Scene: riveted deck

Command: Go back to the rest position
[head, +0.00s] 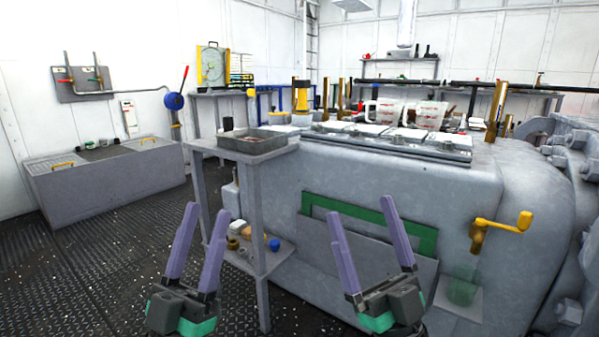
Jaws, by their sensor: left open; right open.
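My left gripper (197,247) is low in the head view, left of centre, in front of the small grey stand. Its two purple fingers point up and are apart, with nothing between them. My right gripper (364,243) is low and right of centre, in front of the large grey machine. Its purple fingers are spread wide and nothing is held between them. The fingers overlap part of the stand and of a green frame (345,212) behind them. Neither gripper visibly holds anything.
A grey stand (255,176) carries a tray (287,144) on top and small parts below. The grey machine (390,180) fills the right, with a yellow crank handle (505,223) sticking out. Open riveted floor (100,260) lies to the left, before a grey chest (110,186).

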